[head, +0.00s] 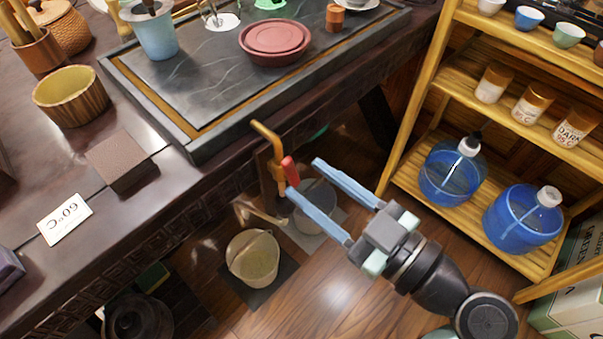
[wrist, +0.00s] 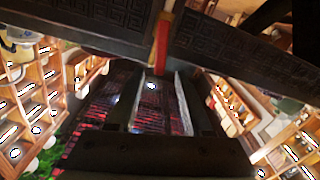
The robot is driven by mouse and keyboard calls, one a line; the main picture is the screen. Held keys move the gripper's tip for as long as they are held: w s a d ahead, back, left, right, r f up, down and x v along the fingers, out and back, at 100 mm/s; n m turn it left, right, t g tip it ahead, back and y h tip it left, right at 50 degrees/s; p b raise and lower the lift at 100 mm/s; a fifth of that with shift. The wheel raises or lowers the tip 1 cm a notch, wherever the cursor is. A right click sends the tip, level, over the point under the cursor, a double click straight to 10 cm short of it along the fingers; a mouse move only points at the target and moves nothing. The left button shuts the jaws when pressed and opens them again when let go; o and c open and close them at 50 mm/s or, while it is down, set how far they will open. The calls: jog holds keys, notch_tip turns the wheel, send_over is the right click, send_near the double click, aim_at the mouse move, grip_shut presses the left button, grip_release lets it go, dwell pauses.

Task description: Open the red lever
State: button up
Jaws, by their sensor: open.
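The red lever (head: 289,168) sits on a brass tap pipe (head: 268,135) at the front edge of the dark table. My gripper (head: 303,177) is open, with its two blue fingers pointing up and left at the tap. The lever is close to the fingertips, nearest the lower-left finger's tip. In the wrist view the red lever (wrist: 162,44) hangs just past the gap between the fingertips (wrist: 160,75). I cannot tell whether a finger touches it. Nothing shows gripped.
A dark stone tea tray (head: 208,98) lies on the table (head: 130,225) above the tap. A cream bucket (head: 253,258) stands on the floor below. A wooden shelf (head: 425,72) with blue jugs stands at right. Wooden floor shows between.

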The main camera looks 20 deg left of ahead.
aim_at(292, 173)
jog(key=shift+x, duration=1.5)
jog(key=shift+c, duration=0.3)
grip_shut()
